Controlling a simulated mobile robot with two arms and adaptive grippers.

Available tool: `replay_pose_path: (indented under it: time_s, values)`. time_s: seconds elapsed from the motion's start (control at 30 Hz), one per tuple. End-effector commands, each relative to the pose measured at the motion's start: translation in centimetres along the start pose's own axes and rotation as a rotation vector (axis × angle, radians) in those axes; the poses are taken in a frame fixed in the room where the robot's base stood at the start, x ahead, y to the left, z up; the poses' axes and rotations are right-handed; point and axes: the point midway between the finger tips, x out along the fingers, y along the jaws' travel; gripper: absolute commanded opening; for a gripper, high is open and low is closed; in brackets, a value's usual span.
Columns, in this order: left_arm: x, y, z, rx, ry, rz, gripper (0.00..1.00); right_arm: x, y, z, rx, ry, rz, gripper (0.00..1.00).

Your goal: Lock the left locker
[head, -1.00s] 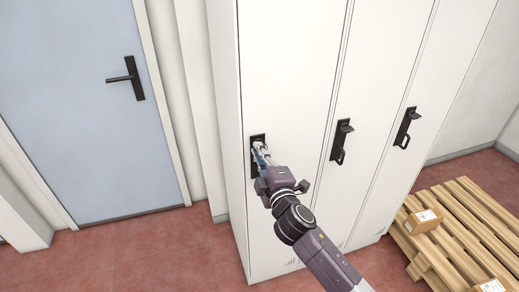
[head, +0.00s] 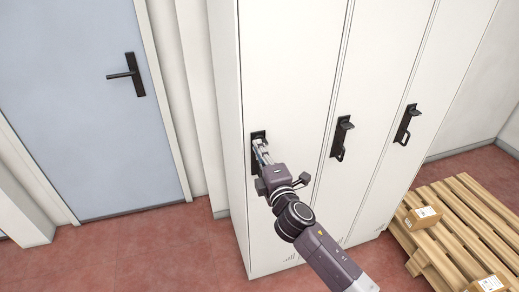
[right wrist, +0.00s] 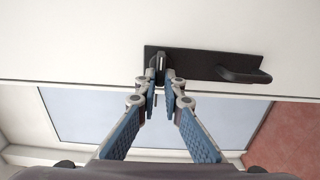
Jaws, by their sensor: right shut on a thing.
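The left locker (head: 285,75) is the tall white one nearest the blue door, and its door is closed. Its black lock plate (head: 254,158) is partly covered by my right gripper (head: 262,150). In the right wrist view the plate (right wrist: 205,64) lies sideways, with the pull handle (right wrist: 243,75) at its right end and the small lock knob (right wrist: 161,64) at its left end. My right gripper (right wrist: 164,80) is shut on the knob, with a fingertip on each side of it. The knob's exact angle is hard to tell. My left gripper is out of view.
Two more white lockers with black plates (head: 342,138) (head: 407,125) stand to the right. A wooden pallet (head: 455,225) with cardboard boxes (head: 423,217) lies at the lower right. A blue door (head: 75,100) is at the left. Red floor in front is clear.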

Motion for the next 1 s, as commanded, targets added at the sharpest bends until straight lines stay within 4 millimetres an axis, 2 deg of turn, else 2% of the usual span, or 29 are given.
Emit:
replay_pose_path:
  time_s: [0.03, 0.07, 0.2, 0.47, 0.63, 0.77, 1.0]
  values:
    - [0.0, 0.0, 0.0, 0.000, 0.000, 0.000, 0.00, 0.0, -0.1, -0.1, -0.002, 0.001, -0.001, 0.00]
    - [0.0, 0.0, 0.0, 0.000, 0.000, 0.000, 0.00, 0.0, -0.1, -0.1, -0.002, 0.001, -0.001, 0.11]
    - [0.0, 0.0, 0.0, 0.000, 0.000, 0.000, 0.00, 0.0, -0.1, 0.0, -0.001, 0.001, -0.001, 0.25]
    - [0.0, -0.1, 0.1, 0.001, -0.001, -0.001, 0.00, -0.1, -0.1, 0.0, 0.000, 0.000, -0.001, 0.25]
    - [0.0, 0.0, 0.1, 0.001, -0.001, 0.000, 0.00, -1.0, -0.2, 0.0, 0.000, 0.000, -0.001, 0.25]
    - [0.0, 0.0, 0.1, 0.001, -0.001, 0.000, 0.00, -2.8, -0.2, 0.0, 0.000, 0.000, -0.002, 0.25]
    - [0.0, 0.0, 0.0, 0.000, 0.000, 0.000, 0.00, -7.4, -0.2, 0.0, 0.001, 0.001, -0.003, 0.25]
